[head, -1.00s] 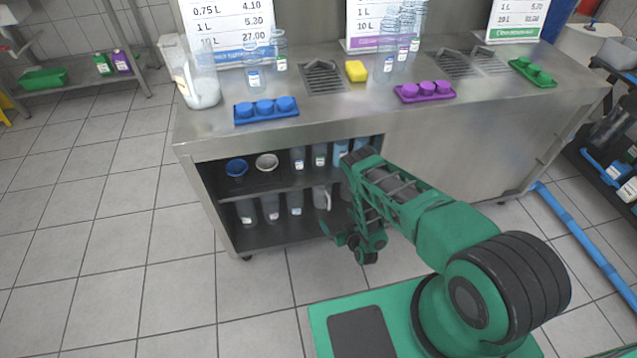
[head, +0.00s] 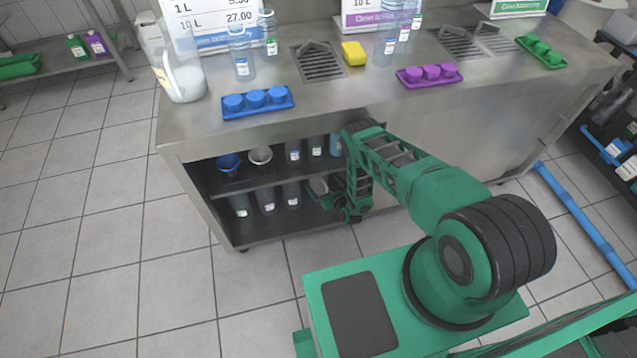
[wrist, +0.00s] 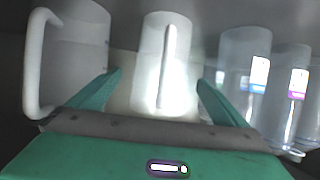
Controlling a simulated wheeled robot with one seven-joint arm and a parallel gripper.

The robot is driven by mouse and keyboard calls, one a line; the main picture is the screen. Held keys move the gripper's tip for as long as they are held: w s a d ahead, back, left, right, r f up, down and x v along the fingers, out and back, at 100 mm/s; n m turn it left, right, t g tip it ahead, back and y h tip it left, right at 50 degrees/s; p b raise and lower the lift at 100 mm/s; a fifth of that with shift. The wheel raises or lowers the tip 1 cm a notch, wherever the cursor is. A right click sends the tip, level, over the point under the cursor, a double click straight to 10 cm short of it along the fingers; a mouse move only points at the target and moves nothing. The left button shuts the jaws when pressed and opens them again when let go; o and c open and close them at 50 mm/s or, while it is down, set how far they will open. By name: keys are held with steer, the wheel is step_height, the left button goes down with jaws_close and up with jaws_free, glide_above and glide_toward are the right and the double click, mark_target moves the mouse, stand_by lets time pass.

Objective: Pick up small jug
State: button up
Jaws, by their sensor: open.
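In the wrist view, a small, pale translucent jug (wrist: 148,50) stands upright straight ahead, its vertical handle facing me. My gripper (wrist: 160,82) is open, with one green finger on each side of the jug's image. I cannot tell how far the jug reaches between the fingers or whether they touch it. In the head view, my gripper (head: 322,188) is at the lower shelf of the steel counter, and the arm and gripper hide the small jug there.
A larger jug (wrist: 80,50) stands close on the left in the wrist view, its handle facing left. Clear labelled bottles (wrist: 243,75) stand on the right. The upper shelf (head: 262,180) is above the gripper. The counter (head: 330,95) holds blue and purple trays.

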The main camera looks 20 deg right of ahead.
steer(key=x, duration=0.3)
steer(key=shift+w+a+r, duration=0.1)
steer(key=shift+w+r, duration=0.1)
steer(key=shift+w, duration=0.05)
steer(key=shift+x, duration=0.85)
steer(key=shift+c, duration=0.6)
steer(key=c, duration=1)
steer(key=shift+c, duration=0.2)
steer(key=shift+r, duration=0.1)
